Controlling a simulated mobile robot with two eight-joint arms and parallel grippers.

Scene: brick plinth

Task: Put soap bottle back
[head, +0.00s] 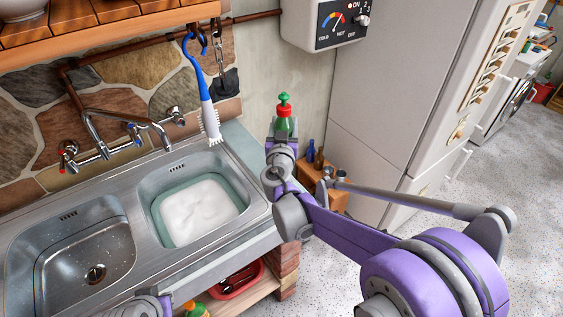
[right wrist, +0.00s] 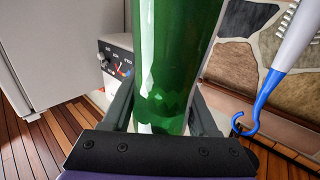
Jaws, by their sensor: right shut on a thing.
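In the right wrist view the green bottle (right wrist: 178,65) fills the space between the two fingers (right wrist: 160,115). The bottle's lower part is hidden by the gripper in the head view. A piece of my left arm shows at the bottom edge of the head view, but its fingers are not visible.
A steel double sink (head: 140,215) has foamy water in its right basin. A blue-and-white brush (head: 207,110) hangs from a hook under the wooden shelf (head: 100,30). A heater (head: 338,22) and fridge (head: 395,90) stand right. A red tub (head: 238,282) sits below the counter.

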